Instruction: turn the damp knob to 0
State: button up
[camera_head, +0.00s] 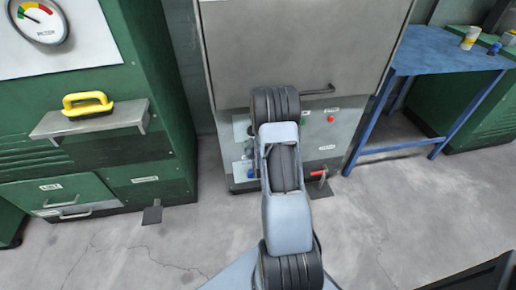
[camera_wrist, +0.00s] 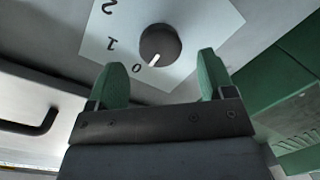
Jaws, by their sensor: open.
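A dark round knob (camera_wrist: 160,44) with a white pointer mark sits on a white plate (camera_wrist: 200,40) in the wrist view. The plate carries the figures 0, 1 and 2, upside down in this view. The pointer faces down and slightly left, near the 0; I cannot tell if it lines up exactly. No name for the knob is readable. My gripper (camera_wrist: 162,62) is open, with its green fingers apart and nothing between them. The knob appears just beyond the gap, apart from both fingers. In the head view my arm hides the gripper and this knob.
A grey cabinet (camera_head: 300,50) stands ahead, with a dark handle (camera_head: 318,90), red button (camera_head: 331,118) and red lever (camera_head: 318,172). A blue table (camera_head: 440,50) is right. Open floor lies in front.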

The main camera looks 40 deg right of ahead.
jog(key=v, duration=0.9)
jog(key=shift+p, duration=0.45)
jog(key=shift+s+a+r, duration=0.1)
